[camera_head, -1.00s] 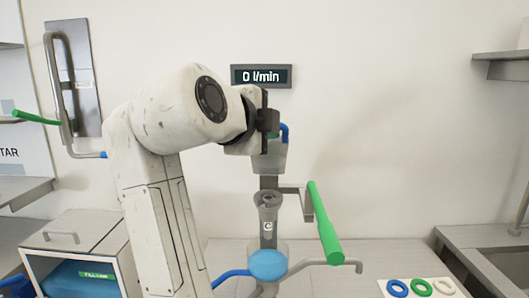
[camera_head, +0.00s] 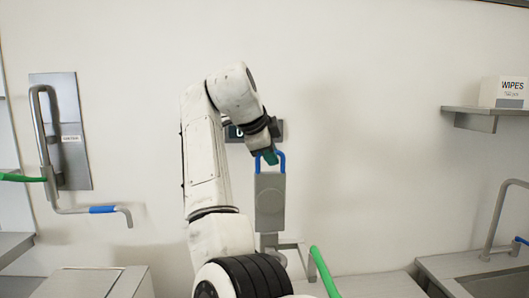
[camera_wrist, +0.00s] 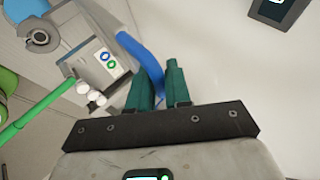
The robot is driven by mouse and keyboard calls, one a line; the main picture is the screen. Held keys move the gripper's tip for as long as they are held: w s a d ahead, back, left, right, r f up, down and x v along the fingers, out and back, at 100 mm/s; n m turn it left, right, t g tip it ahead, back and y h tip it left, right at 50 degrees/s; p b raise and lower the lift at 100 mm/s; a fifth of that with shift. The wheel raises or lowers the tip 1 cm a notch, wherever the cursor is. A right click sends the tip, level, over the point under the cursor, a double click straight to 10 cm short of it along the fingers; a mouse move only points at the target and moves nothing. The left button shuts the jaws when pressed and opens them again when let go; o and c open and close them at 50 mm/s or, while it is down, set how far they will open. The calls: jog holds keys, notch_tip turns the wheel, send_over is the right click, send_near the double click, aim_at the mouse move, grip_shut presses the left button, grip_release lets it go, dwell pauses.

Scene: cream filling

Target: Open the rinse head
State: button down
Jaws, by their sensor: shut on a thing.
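A grey block with a blue loop handle (camera_head: 281,160) on top stands against the wall in the head view; I take the block (camera_head: 270,203) to be the rinse head. My gripper (camera_head: 267,156) is at the left side of the handle, its teal fingers partly hidden by the wrist. In the wrist view, the blue handle (camera_wrist: 145,58) runs down between the two teal fingers of my gripper (camera_wrist: 156,84), which are shut on it. Whether the head is open or closed cannot be told.
A dark flow display (camera_head: 234,132) is mostly behind my arm. A green bar (camera_head: 323,271) slants right below the block. A bent lever with a blue sleeve (camera_head: 102,209) is on the left wall. A wipes box (camera_head: 503,92) sits on the right shelf.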

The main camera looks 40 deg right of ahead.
jog(key=shift+w+d+g+y, duration=0.3)
jog(key=shift+w+d+g, duration=0.3)
jog(key=shift+w, duration=0.35)
jog(key=shift+f, duration=0.1)
jog(key=c, duration=1.1)
grip_release()
jog(key=shift+c, duration=0.2)
jog(key=b+v, duration=0.2)
jog(key=v, duration=0.8)
jog(key=shift+a+r, duration=0.15)
jog(key=shift+r, duration=0.15)
jog(key=shift+s, duration=0.1)
